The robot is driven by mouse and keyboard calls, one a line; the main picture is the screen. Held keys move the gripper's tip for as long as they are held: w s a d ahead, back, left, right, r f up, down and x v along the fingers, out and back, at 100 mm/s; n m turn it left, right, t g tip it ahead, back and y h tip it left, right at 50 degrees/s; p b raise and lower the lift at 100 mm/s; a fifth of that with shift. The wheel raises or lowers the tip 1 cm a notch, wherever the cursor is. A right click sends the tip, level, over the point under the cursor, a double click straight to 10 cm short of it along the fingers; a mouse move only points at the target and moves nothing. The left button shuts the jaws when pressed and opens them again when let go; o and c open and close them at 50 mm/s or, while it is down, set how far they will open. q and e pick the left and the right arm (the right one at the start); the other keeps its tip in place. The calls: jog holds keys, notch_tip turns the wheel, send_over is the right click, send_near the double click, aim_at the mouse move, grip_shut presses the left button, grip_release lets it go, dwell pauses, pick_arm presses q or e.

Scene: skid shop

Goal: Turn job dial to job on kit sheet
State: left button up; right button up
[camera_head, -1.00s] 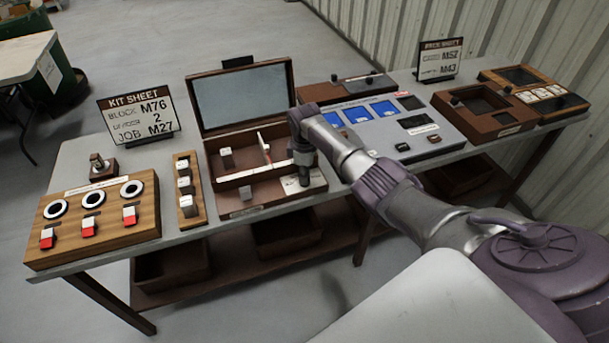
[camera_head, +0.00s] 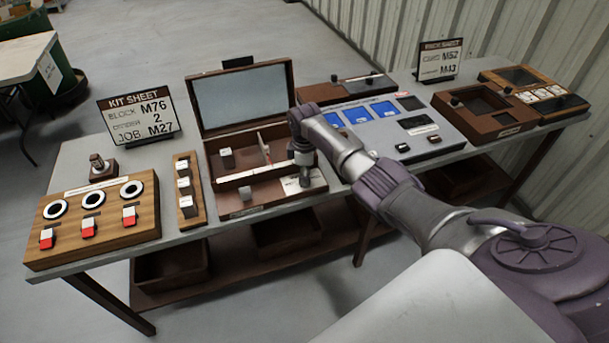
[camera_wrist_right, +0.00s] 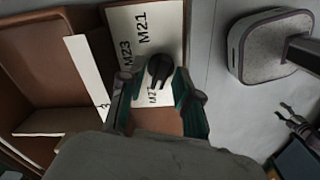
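The job dial (camera_wrist_right: 159,71) is a black pointer knob on a white card (camera_wrist_right: 143,22) in the right wrist view. M21 and M23 can be read on the card, and a third label is partly covered. The card lies at the right front of the brown box (camera_head: 240,207). My right gripper (camera_wrist_right: 159,82) is over the card, its two fingers on either side of the knob with gaps visible. In the head view, my right gripper (camera_head: 305,177) points down there. My left gripper is out of view.
The box's open lid (camera_head: 243,96) stands behind the dial. A wooden panel with red-and-white switches (camera_head: 95,228) is at left. A grey panel with blue screens (camera_head: 385,110) and a pack sheet (camera_head: 440,61) are at right.

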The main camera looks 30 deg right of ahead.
dwell(0.3)
notch_tip(320, 180, up, 12)
dwell(0.4)
jog(key=shift+f, duration=0.1)
dwell(0.3)
